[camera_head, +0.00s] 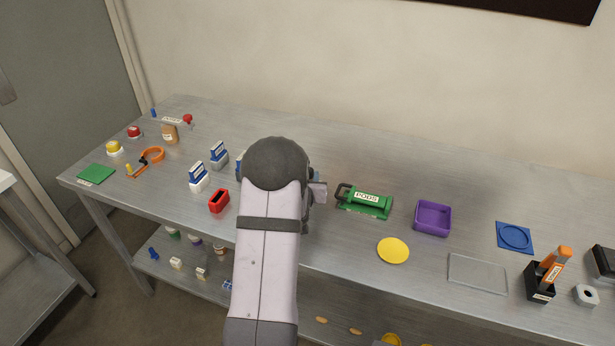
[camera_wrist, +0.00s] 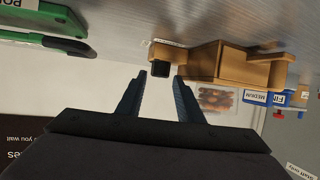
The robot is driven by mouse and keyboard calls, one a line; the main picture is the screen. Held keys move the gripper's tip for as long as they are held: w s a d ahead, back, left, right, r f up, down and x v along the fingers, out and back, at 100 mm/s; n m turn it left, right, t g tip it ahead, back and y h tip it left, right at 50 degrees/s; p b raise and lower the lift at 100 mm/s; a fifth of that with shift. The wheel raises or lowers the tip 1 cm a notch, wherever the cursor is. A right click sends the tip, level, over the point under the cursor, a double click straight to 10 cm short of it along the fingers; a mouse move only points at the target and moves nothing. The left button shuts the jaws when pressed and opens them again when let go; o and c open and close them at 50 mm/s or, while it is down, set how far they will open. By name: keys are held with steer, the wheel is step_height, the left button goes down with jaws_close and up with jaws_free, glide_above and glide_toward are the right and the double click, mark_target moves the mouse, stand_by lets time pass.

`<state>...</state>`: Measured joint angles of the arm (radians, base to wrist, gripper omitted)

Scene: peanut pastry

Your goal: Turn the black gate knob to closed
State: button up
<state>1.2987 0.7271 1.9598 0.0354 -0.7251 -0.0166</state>
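A small black knob (camera_wrist: 160,69) sits on the end of a short brown arm of a brown, wood-coloured block (camera_wrist: 228,66) in the wrist view. My gripper (camera_wrist: 160,77) is open, its two dark blue-grey fingers apart. The knob appears between and just beyond the fingertips; I cannot tell whether either finger touches it. Nothing is held. In the head view my own arm covers the knob, the brown block and most of the gripper. Which setting the knob is at cannot be read.
A green case (camera_head: 364,201) with a black handle lies right of my arm, with a purple bin (camera_head: 433,217) and a yellow disc (camera_head: 393,250) beyond. A red box (camera_head: 219,201) and blue-and-white holders (camera_head: 198,177) stand left. In the wrist view a blue labelled part (camera_wrist: 288,98) is beside the block.

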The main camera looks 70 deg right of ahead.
steer(key=shift+b+v, duration=0.35)
steer(key=shift+v, duration=1.5)
